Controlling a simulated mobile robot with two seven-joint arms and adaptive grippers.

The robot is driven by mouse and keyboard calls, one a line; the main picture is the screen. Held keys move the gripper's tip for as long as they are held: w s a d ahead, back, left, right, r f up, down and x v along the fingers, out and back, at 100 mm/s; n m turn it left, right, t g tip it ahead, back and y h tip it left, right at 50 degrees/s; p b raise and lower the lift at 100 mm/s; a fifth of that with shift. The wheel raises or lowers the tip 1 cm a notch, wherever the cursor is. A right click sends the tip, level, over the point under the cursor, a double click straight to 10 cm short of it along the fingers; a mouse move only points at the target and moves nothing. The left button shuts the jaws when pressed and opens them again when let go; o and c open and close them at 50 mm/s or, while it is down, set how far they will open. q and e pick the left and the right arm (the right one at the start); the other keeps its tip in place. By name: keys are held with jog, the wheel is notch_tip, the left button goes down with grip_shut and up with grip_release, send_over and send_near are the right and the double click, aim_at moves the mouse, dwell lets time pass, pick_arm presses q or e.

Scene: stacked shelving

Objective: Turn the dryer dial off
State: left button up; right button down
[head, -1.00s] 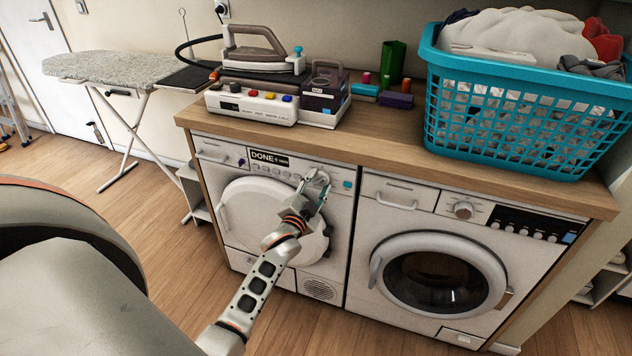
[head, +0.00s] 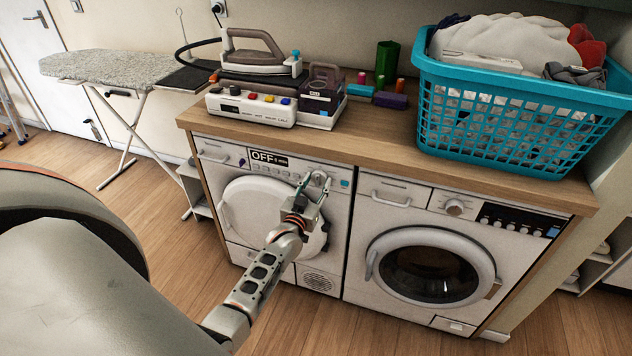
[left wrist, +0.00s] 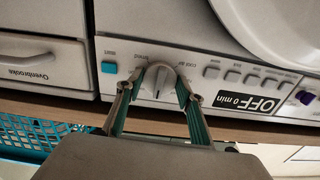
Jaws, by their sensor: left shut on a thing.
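The dryer (head: 272,213) is the white machine on the left under the wooden counter. Its dial (head: 319,178) is at the right of its control panel. The dryer display (head: 269,157) reads "OFF", and in the left wrist view the display (left wrist: 253,103) reads "OFF 0 min". My left gripper (head: 313,185) is at the dial. In the left wrist view its two fingers close around the sides of the dial (left wrist: 158,81), whose pointer ridge shows between them. My right gripper is not in view.
A washer (head: 436,262) with its own knob stands right of the dryer. On the counter (head: 394,137) are a steam iron (head: 262,58) on its base and a blue laundry basket (head: 510,120). An ironing board (head: 112,68) stands at the left.

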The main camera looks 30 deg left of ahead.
pick_arm(q)
jog(key=shift+f+n, duration=0.1)
jog(key=shift+n, duration=0.2)
jog(key=o, duration=1.1)
jog(key=shift+s, duration=0.1)
jog(key=v, duration=1.2)
jog(key=s+d+f+m+g+h, duration=0.3)
jog(key=s+d+f, duration=0.3)
jog(key=s+d, duration=0.4)
jog(key=s+d+f+m+g+h, duration=0.3)
jog(key=s+d+f, duration=0.3)
jog(key=s+d, duration=0.4)
jog(key=shift+s+m+g+h, duration=0.3)
jog(key=shift+s+m+h, duration=0.3)
jog(key=shift+s, duration=0.6)
